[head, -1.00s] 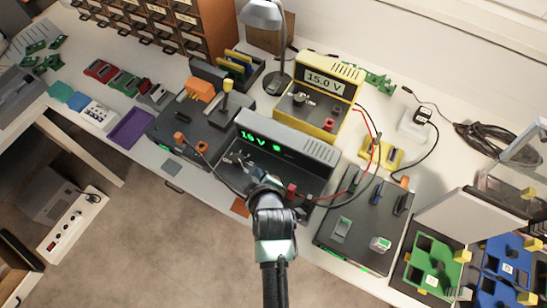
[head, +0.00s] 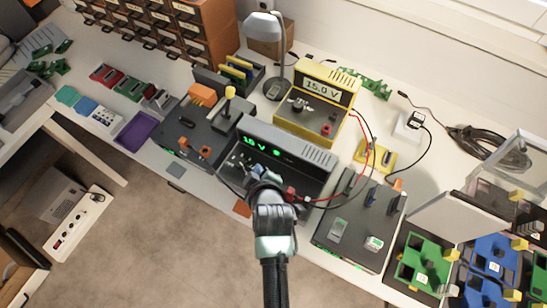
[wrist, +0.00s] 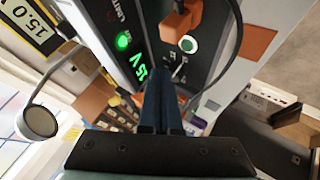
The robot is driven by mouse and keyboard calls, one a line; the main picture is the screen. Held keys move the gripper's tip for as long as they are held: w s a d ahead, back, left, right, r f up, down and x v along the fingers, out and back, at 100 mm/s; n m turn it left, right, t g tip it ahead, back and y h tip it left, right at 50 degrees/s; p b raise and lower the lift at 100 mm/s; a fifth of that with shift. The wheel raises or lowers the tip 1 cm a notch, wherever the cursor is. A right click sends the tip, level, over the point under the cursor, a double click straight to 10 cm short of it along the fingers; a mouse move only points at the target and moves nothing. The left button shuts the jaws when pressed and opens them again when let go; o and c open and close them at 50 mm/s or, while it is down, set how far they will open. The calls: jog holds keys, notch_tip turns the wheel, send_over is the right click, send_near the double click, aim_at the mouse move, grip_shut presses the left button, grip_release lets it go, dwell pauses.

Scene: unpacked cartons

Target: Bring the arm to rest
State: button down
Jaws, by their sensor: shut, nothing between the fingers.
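My gripper (head: 258,172) is in front of the dark grey power supply (head: 312,150) with the green lit display, over its front controls. In the wrist view my gripper's two dark fingers (wrist: 163,90) lie together, shut with nothing between them. The supply's panel (wrist: 118,18) fills the upper middle of that view, with green digits that look like 15 V and a round green light. An orange block (wrist: 178,22) shows beside the fingertips. I cannot tell whether the fingers touch the panel. My arm hides part of the bench's front edge.
A yellow supply (head: 312,105) reading 15.0 V stands behind, with red and black leads running right. A desk lamp (head: 265,22), dark station boxes (head: 335,255) and a purple tray (head: 136,131) crowd the bench. Open floor (head: 160,240) lies in front, left of my arm.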

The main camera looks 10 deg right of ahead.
notch_tip(320, 180, up, 2)
jog(key=shift+r+p, duration=0.2)
jog(key=shift+p, duration=0.55)
jog(key=w+r+m+t, duration=0.1)
jog(key=w+r+t, duration=0.25)
jog(key=r, duration=0.85)
jog(key=w+r+m+t, duration=0.2)
jog(key=w+r, duration=0.2)
jog(key=r, duration=0.8)
jog(key=w+r+m+t, duration=0.1)
jog(key=w+r+t, duration=0.2)
jog(key=r, duration=0.8)
jog(key=s+r+m+t, duration=0.2)
jog(key=s+r, duration=0.3)
jog(key=r, duration=0.6)
jog(key=s+r+m+t, duration=0.2)
jog(key=s+r+t, duration=0.2)
jog(key=r, duration=0.7)
jog(key=s+r+m+t+h, duration=0.1)
jog(key=s+r+m+t, duration=0.1)
jog(key=s+r, duration=0.5)
notch_tip(320, 180, up, 5)
jog(key=shift+s+a+r+t, duration=0.1)
jog(key=shift+s+a+t, duration=0.2)
jog(key=shift+t, duration=0.55)
